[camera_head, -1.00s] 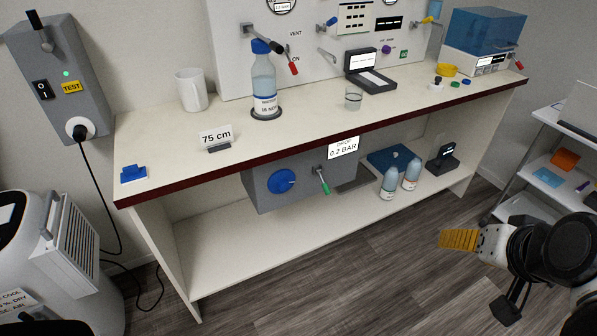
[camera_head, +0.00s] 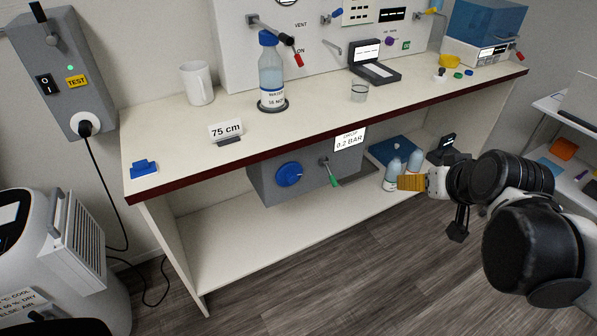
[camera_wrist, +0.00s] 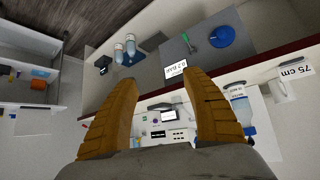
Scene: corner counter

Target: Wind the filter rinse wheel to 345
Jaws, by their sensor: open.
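A blue round wheel (camera_head: 288,174) sits on the front of a grey box (camera_head: 262,186) hung under the counter; I can read no angle on it. A lever with a green grip (camera_head: 331,176) is to its right on the same box. A white sign above reads "DROP 0.2 BAR" (camera_head: 348,139). In the wrist view the blue wheel (camera_wrist: 221,37) and the green-gripped lever (camera_wrist: 187,38) show beyond the fingers. My gripper (camera_head: 402,183) is open and empty, right of the box and apart from it. Its two orange fingers (camera_wrist: 162,82) stand wide apart in the wrist view.
The counter's dark red edge (camera_head: 240,157) overhangs the box. Two bottles (camera_head: 392,178) stand on the lower shelf behind my fingers. A "75 cm" sign (camera_head: 226,130), a bottle (camera_head: 271,75) and a mug (camera_head: 198,84) stand on the counter. The floor in front is clear.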

